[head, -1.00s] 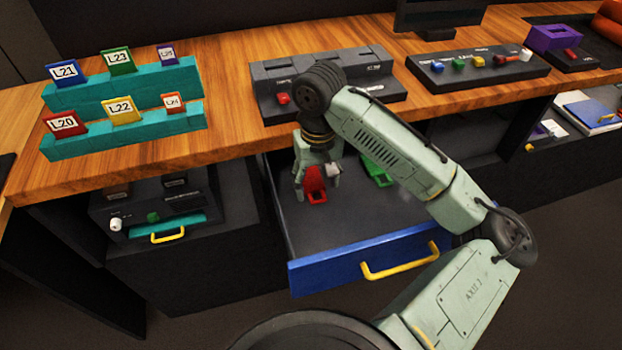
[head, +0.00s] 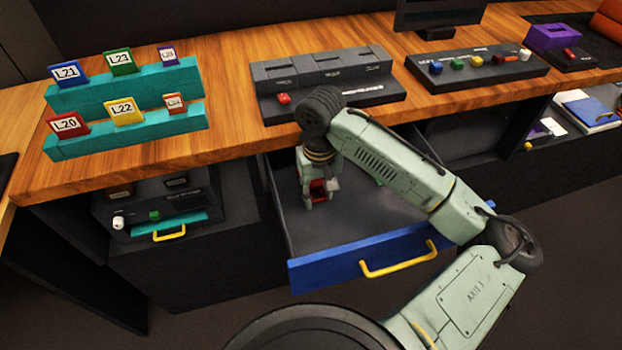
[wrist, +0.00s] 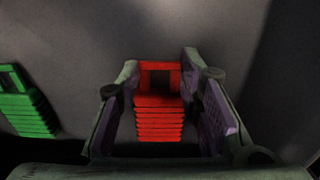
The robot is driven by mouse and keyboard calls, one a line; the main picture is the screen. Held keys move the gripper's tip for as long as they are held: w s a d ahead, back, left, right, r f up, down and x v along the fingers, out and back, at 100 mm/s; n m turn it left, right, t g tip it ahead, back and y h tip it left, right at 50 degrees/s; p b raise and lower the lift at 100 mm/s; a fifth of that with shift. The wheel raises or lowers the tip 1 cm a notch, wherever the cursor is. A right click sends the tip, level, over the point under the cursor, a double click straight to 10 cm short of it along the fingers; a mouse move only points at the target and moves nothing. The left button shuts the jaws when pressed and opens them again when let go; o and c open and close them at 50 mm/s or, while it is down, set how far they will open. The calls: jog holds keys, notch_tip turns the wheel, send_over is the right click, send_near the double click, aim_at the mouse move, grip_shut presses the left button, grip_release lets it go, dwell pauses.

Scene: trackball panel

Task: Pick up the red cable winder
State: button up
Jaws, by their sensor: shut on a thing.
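The red cable winder (head: 318,185) is in the open blue-fronted drawer (head: 335,268), mostly hidden by my gripper in the head view. In the wrist view the red cable winder (wrist: 160,118) shows a ribbed body and a square loop at its far end. My gripper (head: 320,198) points down into the drawer. In the wrist view my gripper (wrist: 161,80) has one finger on each side of the winder and is shut on it. I cannot tell whether the winder is clear of the drawer floor.
A green winder (wrist: 30,108) lies left of the red one in the wrist view. In the head view my arm mostly hides it. The drawer's front right floor is bare. The wooden desk edge (head: 225,153) and a grey panel (head: 345,102) stand behind my gripper.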

jog(key=c, duration=0.5)
jog(key=shift+d, duration=0.1)
jog(key=shift+w+d+r+b, duration=0.1)
jog(key=shift+d+r+b, duration=0.1)
jog(key=shift+b, duration=0.15)
notch_tip(320, 180, up, 6)
jog(key=shift+d+r+b, duration=0.1)
jog(key=shift+r+b, duration=0.05)
jog(key=shift+b, duration=0.5)
jog(key=d+b, duration=0.1)
jog(key=d, duration=0.5)
jog(key=w+d+b, duration=0.1)
jog(key=d+b, duration=0.1)
jog(key=d, duration=0.4)
jog(key=w+d+b, duration=0.1)
jog(key=d, duration=0.6)
jog(key=shift+w+d+r, duration=0.1)
jog(key=shift+r, duration=0.1)
